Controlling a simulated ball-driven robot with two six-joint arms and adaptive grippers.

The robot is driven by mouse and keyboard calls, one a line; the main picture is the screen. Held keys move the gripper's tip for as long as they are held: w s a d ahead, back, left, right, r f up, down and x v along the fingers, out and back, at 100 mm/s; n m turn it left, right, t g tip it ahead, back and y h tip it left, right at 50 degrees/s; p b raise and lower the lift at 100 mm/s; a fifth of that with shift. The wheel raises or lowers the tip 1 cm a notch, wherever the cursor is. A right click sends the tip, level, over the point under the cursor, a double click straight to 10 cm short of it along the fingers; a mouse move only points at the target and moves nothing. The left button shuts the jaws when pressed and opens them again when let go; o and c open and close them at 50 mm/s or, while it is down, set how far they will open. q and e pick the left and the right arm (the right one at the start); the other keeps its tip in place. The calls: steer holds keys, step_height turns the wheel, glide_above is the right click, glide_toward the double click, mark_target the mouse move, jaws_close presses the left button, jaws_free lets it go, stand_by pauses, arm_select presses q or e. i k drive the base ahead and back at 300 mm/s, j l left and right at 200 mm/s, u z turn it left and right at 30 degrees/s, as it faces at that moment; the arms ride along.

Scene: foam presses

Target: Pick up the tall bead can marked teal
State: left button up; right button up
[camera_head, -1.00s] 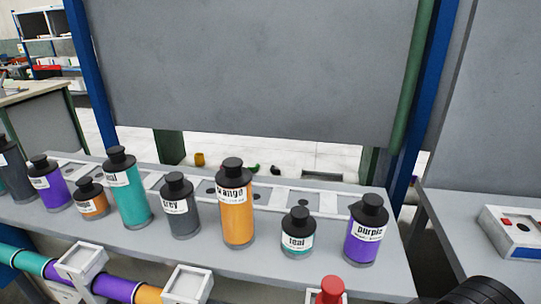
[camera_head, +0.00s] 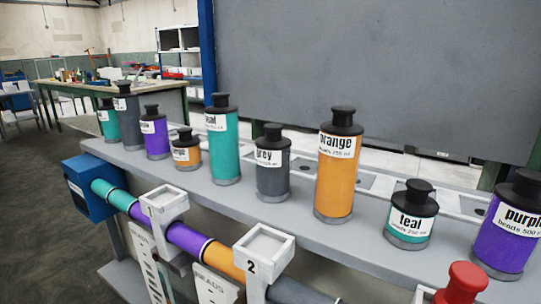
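A tall teal bead can (camera_head: 225,153) with a black cap and a white label reading teal stands upright on the grey shelf (camera_head: 305,234), left of the middle. A short can labelled teal (camera_head: 408,227) stands further right on the same shelf. Another teal can (camera_head: 109,125) stands at the shelf's far left end, partly behind a dark grey can; its label is too small to read. Neither of my grippers shows in the head view.
Purple (camera_head: 155,142), small orange (camera_head: 187,155), grey (camera_head: 272,178), tall orange (camera_head: 336,185) and large purple (camera_head: 502,245) cans share the shelf. A coloured tube (camera_head: 185,238) and white numbered trays (camera_head: 264,246) run along the front. A red knob (camera_head: 466,279) is lower right.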

mark_target(221, 118)
steer(key=i+j, duration=0.15)
steer(key=j, duration=0.25)
steer(key=i+j+z, duration=0.1)
steer(key=j, duration=0.3)
steer(key=i+j+z, duration=0.1)
steer(key=j, duration=0.3)
steer(key=i+j, duration=0.15)
steer(key=j, duration=0.25)
